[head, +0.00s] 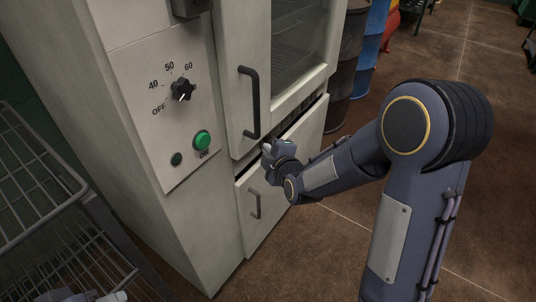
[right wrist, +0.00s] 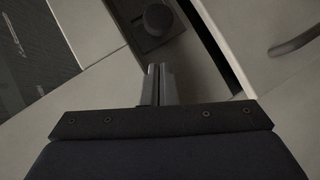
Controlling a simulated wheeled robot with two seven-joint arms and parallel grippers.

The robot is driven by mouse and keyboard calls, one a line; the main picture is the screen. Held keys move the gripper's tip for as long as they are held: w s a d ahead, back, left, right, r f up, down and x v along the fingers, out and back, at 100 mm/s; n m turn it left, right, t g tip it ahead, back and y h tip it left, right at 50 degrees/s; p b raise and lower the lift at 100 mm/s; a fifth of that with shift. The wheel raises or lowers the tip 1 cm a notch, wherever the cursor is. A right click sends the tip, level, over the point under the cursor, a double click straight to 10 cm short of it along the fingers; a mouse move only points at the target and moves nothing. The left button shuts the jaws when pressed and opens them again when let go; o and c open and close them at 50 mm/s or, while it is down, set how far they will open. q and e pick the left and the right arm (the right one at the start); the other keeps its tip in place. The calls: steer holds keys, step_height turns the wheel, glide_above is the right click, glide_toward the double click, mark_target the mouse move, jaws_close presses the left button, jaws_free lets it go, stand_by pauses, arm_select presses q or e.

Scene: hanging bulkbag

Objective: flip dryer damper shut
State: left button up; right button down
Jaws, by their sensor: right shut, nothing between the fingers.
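The dryer is a pale cabinet (head: 125,90). My right gripper (head: 267,147) is at its front, by the dark gap between the upper door and the lower drawer. In the right wrist view its two fingers (right wrist: 160,84) are together with nothing between them. Beyond the fingertips is a dark rounded knob (right wrist: 157,20) on a grey plate, apart from them in the picture. I cannot tell whether this is the damper; no damper shows clearly in the head view. A small part of my left gripper (head: 88,297) shows at the bottom edge, its fingers unclear.
A control panel (head: 150,125) has a dial (head: 181,89) and a green button (head: 202,140). The upper door has a black handle (head: 250,100); the drawer has a grey handle (head: 255,203). A wire rack (head: 60,215) stands at left. Drums (head: 350,50) stand behind. Floor at right is open.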

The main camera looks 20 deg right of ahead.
steer(key=p+v, duration=0.1)
steer(key=v, duration=0.9)
steer(key=shift+p, duration=0.4)
steer(key=s+d+r+m+g+y, duration=0.15)
steer(key=s+m+g, duration=0.25)
steer(key=s+m, duration=0.5)
steer(key=s+d+r+m+g+y, duration=0.15)
steer(key=s+m+g, duration=0.25)
steer(key=s+m, duration=0.55)
steer(key=s+a+r+n+p, duration=0.1)
steer(key=s+r+p, duration=0.2)
steer(key=r+p, duration=1.8)
steer(key=shift+s+n+g, duration=0.25)
steer(key=shift+n+g, duration=0.05)
steer(key=shift+n, duration=0.05)
